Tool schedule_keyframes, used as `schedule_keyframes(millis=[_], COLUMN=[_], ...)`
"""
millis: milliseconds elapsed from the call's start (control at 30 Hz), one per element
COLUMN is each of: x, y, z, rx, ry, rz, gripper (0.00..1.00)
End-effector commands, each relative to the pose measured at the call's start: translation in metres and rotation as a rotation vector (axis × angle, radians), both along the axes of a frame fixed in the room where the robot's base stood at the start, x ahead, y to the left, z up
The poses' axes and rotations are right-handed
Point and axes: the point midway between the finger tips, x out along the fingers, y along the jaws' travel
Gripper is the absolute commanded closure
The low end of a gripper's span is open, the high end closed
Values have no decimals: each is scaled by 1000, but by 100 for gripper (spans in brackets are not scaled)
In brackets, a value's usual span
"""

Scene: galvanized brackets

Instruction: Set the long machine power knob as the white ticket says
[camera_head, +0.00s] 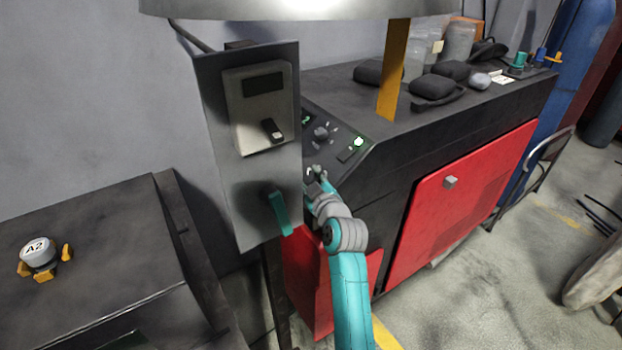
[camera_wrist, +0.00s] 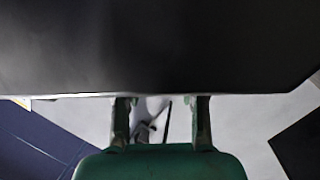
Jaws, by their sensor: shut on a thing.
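The long machine (camera_head: 475,125) is dark grey with red doors and a sloping control panel at its left end. My gripper (camera_head: 315,176) is at the panel's lower left edge, small and partly hidden. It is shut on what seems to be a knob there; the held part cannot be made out. In the wrist view both fingers (camera_wrist: 160,112) reach up to a dark surface that hides their tips. A white ticket (camera_head: 502,77) lies at the machine's far right end; its writing is unreadable.
A grey upright panel (camera_head: 230,195) with a switch box (camera_head: 262,90) and a teal lever (camera_head: 279,213) stands close left of my gripper. A yellow post (camera_head: 393,70) rises behind.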

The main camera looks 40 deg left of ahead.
Motion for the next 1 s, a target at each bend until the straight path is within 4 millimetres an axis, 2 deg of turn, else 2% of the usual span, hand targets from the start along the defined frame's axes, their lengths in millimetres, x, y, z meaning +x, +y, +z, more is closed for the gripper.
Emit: schedule_keyframes(millis=[400,967,1000], x=[-2,-1,-1], y=[1,1,1], z=[-2,-3,-3], rx=[83,95,95], ry=[-33,-36,-36], rz=[-114,-133,-133], gripper=[93,93,49])
